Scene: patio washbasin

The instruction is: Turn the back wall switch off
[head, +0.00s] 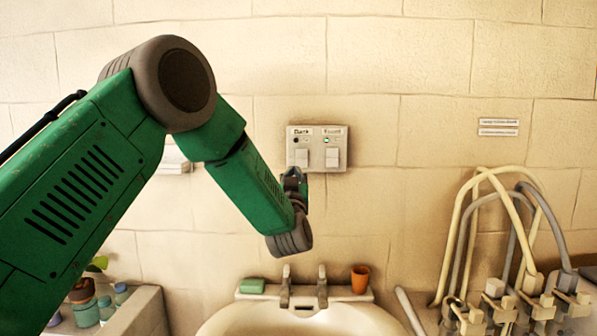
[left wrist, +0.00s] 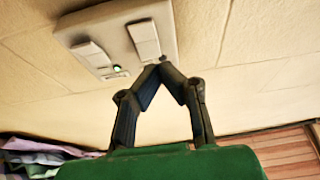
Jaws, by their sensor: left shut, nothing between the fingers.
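A pale switch plate (head: 317,168) is on the tiled wall, with a left rocker labelled Back (head: 301,158) and a right rocker (head: 332,158) whose label looks like Front. The wrist view shows the plate (left wrist: 168,17) upside down, so the Back rocker (left wrist: 145,40) is at right there. The lamp by the other rocker (left wrist: 92,55) glows green; the lamp by Back looks dark. My left gripper (head: 295,172) is shut and empty, its fingertips (left wrist: 162,66) by the plate on the Back side. I cannot tell if they touch. My right gripper is out of view.
Below is a washbasin (head: 300,322) with two taps, a green soap block (head: 252,286) and an orange cup (head: 361,279). Hoses (head: 452,240) hang at right. Jars (head: 86,310) stand lower left. The wall around the plate is clear.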

